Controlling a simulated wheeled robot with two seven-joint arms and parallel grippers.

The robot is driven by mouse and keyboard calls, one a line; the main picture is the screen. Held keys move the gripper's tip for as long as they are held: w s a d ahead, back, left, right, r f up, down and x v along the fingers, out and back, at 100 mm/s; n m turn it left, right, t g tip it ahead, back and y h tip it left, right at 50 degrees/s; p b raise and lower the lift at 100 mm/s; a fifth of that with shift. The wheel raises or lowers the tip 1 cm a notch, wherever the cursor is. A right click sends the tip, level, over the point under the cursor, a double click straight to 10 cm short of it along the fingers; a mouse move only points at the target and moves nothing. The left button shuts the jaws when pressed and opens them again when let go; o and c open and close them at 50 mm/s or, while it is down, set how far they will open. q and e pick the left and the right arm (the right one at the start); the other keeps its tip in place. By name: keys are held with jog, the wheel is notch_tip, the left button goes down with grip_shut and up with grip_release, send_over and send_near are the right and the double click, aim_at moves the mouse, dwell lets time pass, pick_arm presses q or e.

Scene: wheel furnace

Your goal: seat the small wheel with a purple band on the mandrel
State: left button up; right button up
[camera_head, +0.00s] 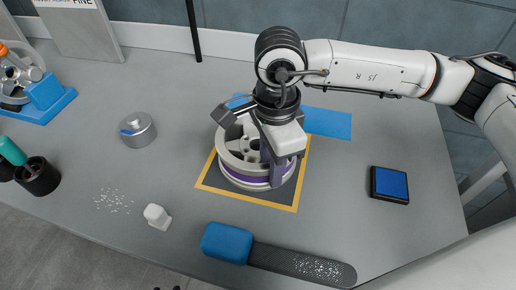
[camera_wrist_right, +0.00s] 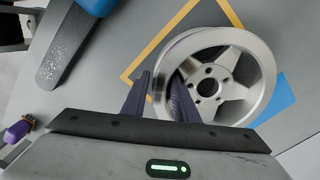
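The wheel with a purple band (camera_head: 241,176) lies face up on a dark mat with a yellow border. It also shows in the right wrist view (camera_wrist_right: 245,75) as a silver spoked rim. My right gripper (camera_head: 270,160) is down at the wheel's near right side. In the wrist view, its two dark fingers (camera_wrist_right: 160,85) straddle the rim wall, one outside and one inside; firm contact is unclear. Two small dark tips at the bottom edge, likely my left gripper (camera_head: 167,288), barely show. I cannot identify the mandrel for certain; a grey device (camera_head: 18,72) stands far left.
The device has a blue base (camera_head: 45,108). A silver cylinder (camera_head: 137,129), a dark cup (camera_head: 38,176), a white block (camera_head: 157,216), a blue-handled strip (camera_head: 228,242) and a blue pad (camera_head: 389,184) surround the mat (camera_head: 205,184). The bench between cylinder and mat is clear.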

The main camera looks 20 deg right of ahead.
grip_shut()
jog(key=shift+r, duration=0.1)
jog(key=shift+w, duration=0.1)
jog(key=shift+r+p, duration=0.4)
jog(key=shift+r, duration=0.4)
jog(key=shift+r+p, duration=1.2)
jog(key=shift+r, duration=1.5)
